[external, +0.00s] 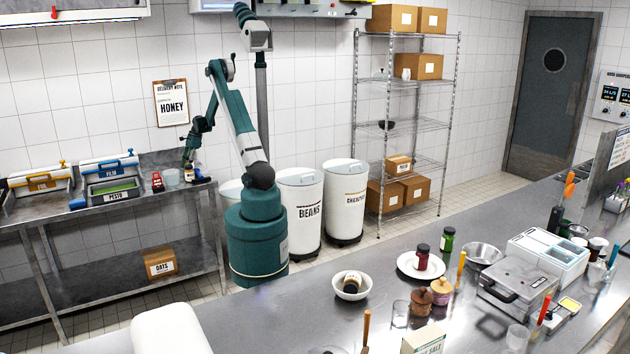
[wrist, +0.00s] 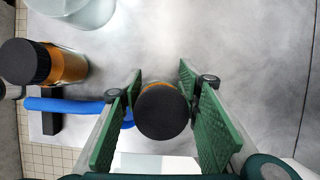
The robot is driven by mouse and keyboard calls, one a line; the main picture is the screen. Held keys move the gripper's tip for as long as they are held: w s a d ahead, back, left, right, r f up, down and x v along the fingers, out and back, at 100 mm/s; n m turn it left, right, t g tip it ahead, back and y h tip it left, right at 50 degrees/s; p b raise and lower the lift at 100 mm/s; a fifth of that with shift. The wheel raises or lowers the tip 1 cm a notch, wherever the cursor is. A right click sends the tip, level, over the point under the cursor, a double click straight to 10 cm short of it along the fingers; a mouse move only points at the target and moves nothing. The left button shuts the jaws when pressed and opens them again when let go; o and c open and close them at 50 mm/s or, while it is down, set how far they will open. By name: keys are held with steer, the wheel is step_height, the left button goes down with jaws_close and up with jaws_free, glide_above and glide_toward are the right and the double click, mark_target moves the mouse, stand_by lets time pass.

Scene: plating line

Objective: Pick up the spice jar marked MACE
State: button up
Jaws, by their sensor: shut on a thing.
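My gripper (wrist: 162,112) is shut on a spice jar (wrist: 163,110) with a round black lid, seen from above between the green finger pads in the wrist view. Its label is hidden there, so I cannot read MACE on it. In the external view my gripper (external: 190,166) is low over the back steel counter, at a small jar with a pale label (external: 188,173), too small to read.
A blue handle (wrist: 70,105) runs close beside the left finger. A clear glass (wrist: 78,8) stands at the top left of the wrist view. On the back counter are a red item (external: 157,182) and labelled bins (external: 108,186). The counter right of the fingers is clear.

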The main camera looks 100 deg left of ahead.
mark_target(186, 157)
step_height(186, 157, up, 9)
steer(key=shift+f, duration=0.1)
stand_by(0.4)
